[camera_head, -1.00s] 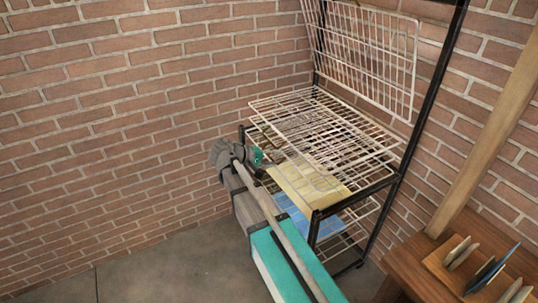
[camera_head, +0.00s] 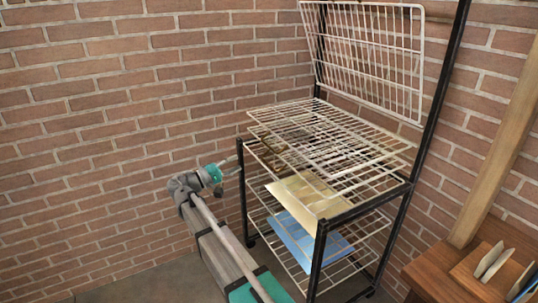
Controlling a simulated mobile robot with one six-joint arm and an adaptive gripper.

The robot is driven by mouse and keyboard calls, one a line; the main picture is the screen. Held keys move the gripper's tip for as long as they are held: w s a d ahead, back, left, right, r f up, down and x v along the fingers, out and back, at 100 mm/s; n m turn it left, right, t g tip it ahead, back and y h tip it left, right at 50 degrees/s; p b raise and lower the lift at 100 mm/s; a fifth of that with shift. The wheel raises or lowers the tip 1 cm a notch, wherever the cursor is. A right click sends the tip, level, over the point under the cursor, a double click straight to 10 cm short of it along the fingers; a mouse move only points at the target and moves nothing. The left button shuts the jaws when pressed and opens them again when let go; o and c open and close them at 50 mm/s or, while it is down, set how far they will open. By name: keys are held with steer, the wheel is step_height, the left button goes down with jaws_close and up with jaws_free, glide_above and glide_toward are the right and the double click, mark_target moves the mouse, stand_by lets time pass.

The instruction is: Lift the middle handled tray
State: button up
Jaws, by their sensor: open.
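A black-framed rack holds white wire trays. The top tray (camera_head: 370,55) is swung up steeply at the back. The middle tray (camera_head: 335,138) lies nearly flat, close above another wire level. A lower wire tray (camera_head: 265,212) sits beneath. I cannot make out a handle on the middle tray. My gripper (camera_head: 233,167), with a green wrist section, is at the left side of the rack, below the middle tray's level in the picture. Its fingers are open, point right toward the rack's black left post, and hold nothing. Whether they touch the rack is unclear.
A yellow sheet (camera_head: 302,193) and a blue sheet (camera_head: 310,240) lie on lower levels. The rack's black front post (camera_head: 318,260) stands at the near corner. A wooden stand (camera_head: 450,270) is at lower right. Brick walls close off the back; bare floor shows at lower left.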

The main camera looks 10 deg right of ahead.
mark_target(270, 147)
stand_by(0.4)
steer(key=p+x, duration=0.2)
steer(key=x, duration=1.1)
steer(key=shift+w+d+p, duration=0.15)
steer(key=shift+d+p, duration=0.2)
steer(key=shift+d, duration=0.05)
jaws_close()
steer(key=shift+r, duration=0.15)
